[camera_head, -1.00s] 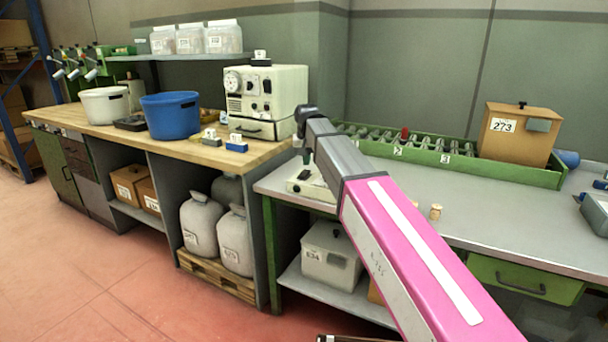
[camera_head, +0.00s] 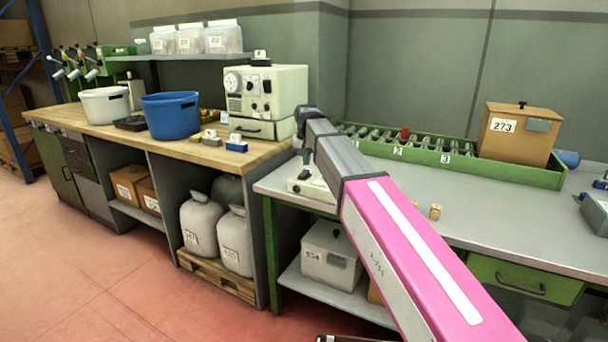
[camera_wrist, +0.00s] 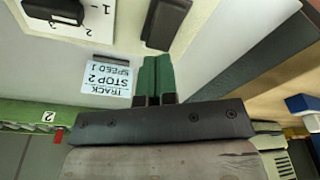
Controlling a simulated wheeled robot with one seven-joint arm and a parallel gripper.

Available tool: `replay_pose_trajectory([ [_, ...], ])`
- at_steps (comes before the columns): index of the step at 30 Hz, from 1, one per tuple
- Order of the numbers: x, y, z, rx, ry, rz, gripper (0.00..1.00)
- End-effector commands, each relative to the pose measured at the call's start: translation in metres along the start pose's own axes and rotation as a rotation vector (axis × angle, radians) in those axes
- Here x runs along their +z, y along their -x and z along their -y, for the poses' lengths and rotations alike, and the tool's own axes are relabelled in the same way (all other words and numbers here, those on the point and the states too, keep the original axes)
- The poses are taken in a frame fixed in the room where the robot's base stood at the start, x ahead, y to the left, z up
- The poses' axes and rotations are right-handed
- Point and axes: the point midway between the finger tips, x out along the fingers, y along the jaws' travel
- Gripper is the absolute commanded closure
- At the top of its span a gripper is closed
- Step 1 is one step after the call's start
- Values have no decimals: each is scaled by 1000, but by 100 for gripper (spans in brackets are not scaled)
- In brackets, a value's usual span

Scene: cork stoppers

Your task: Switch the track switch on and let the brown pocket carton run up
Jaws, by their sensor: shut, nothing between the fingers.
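The brown pocket carton (camera_head: 515,136), labelled 273 with a grey pocket and a black knob on top, stands at the right end of the green roller track (camera_head: 455,163). The pale control box (camera_head: 297,187) sits at the bench's left front corner, partly hidden by my arm. In the wrist view a dark switch lever (camera_wrist: 167,22) rises from its pale face, beside a label (camera_wrist: 110,78) reading TRACK, STOP 2, SPEED 1 upside down. My gripper (camera_wrist: 159,58) is shut and empty, its green fingertips at the lever's near end. I cannot tell whether they touch.
A dark knob (camera_wrist: 54,10) with a numbered scale is on the same face. A red peg (camera_head: 404,134) stands at the track. A small cork stopper (camera_head: 435,212) stands on the grey bench top (camera_head: 480,215). The wooden bench to the left holds a cream machine (camera_head: 266,92) and a blue tub (camera_head: 171,115).

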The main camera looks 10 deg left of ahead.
Motion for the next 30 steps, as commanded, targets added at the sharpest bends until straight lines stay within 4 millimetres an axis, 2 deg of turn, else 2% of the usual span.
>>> replay_pose_trajectory([
  [30, 2, -13, 0, 0, 0, 0, 100],
])
